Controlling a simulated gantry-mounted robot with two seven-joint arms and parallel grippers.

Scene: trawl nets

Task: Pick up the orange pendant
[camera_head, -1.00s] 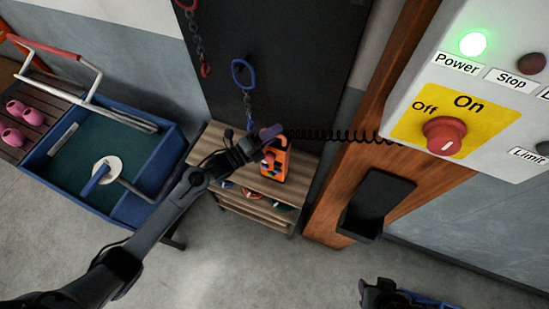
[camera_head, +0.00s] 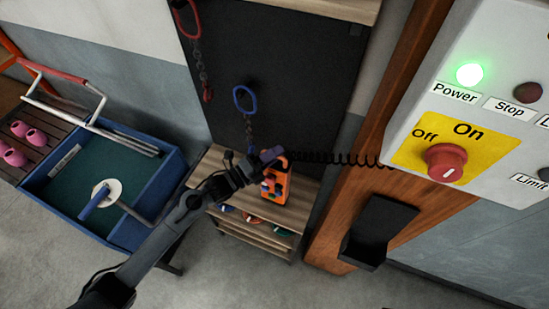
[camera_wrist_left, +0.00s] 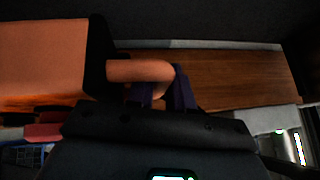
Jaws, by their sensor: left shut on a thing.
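The orange pendant (camera_head: 276,186), with coloured buttons, is at the top right of the small wooden shelf unit in the head view. I cannot tell whether it touches the shelf top. A black coiled cord runs right from its upper end. My left gripper (camera_head: 270,156) is at that upper end. In the left wrist view the pendant's orange body (camera_wrist_left: 45,60) fills the upper left, and an orange loop reaches from its black end to my left gripper (camera_wrist_left: 165,92). The fingers are shut on this loop and partly hide it. My right gripper is not in view.
The wooden shelf unit (camera_head: 214,164) holds coloured items on lower levels. A blue ring (camera_head: 244,99) on a chain hangs before the black panel. A blue-rimmed cart (camera_head: 168,178) stands left. A control box (camera_head: 490,95) and black holder (camera_head: 378,230) are right.

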